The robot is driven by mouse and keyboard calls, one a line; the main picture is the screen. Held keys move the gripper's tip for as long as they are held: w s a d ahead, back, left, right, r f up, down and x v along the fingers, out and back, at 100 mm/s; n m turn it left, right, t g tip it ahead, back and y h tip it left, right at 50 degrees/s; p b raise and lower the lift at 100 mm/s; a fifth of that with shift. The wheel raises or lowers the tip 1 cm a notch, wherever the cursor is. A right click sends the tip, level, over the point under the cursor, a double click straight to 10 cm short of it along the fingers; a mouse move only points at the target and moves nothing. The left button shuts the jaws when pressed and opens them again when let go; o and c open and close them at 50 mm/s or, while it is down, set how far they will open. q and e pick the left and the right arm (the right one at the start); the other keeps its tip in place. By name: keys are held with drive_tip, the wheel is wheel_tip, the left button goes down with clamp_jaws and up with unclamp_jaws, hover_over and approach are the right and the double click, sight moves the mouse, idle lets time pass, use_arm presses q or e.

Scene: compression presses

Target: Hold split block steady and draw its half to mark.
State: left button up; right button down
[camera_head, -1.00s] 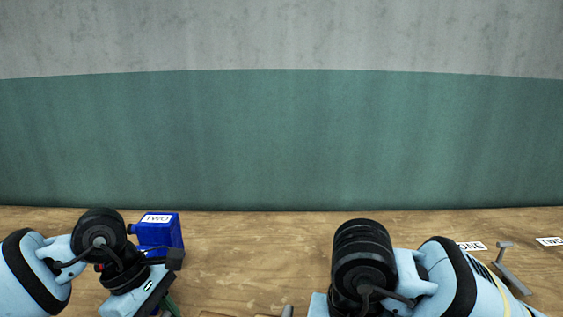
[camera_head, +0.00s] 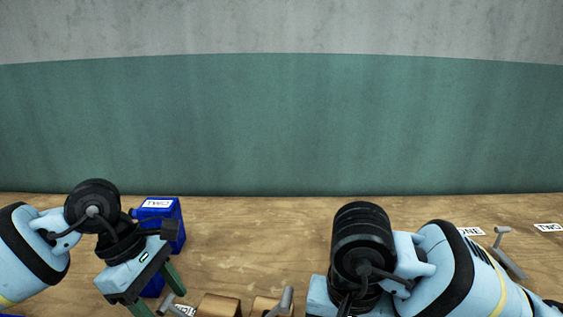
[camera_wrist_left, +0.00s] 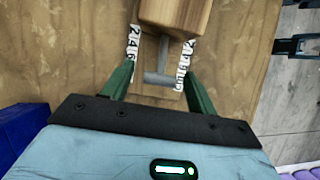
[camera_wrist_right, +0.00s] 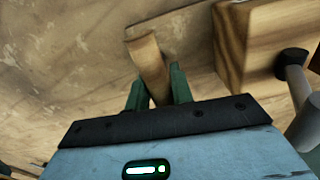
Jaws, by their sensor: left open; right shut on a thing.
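A wooden split block shows as two pieces at the bottom of the head view, a left piece (camera_head: 218,306) and a right piece (camera_head: 264,305). In the left wrist view a wooden piece (camera_wrist_left: 175,14) has a grey T-shaped handle (camera_wrist_left: 160,77) in front of it, between printed number scales (camera_wrist_left: 134,45). My left gripper (camera_wrist_left: 160,76) is open, its green fingers on either side of that handle, apart from it. My right gripper (camera_wrist_right: 154,88) is shut on a narrow wooden piece (camera_wrist_right: 149,62), beside a larger wooden block (camera_wrist_right: 258,42). Its fingers are hidden in the head view.
A blue box (camera_head: 160,222) labelled TWO stands behind my left gripper. Cards ONE (camera_head: 471,231) and TWO (camera_head: 548,227) and a grey T-handle (camera_head: 504,250) lie at the right. A grey handle (camera_wrist_right: 297,75) shows beside the larger block. The table's middle is clear.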

drive_tip(key=shift+s+d+f, duration=0.1)
drive_tip(key=shift+f, duration=0.3)
drive_tip(key=c, duration=1.6)
unclamp_jaws()
drive_tip(key=o, duration=0.5)
drive_tip(key=shift+r, duration=0.1)
drive_tip(key=shift+c, duration=0.2)
use_arm(q)
drive_tip(key=v, duration=0.9)
drive_tip(key=shift+r, duration=0.3)
use_arm(e)
drive_tip(key=shift+r, duration=0.1)
wheel_tip(320, 180, up, 12)
use_arm(q)
drive_tip(key=shift+s+f, duration=0.1)
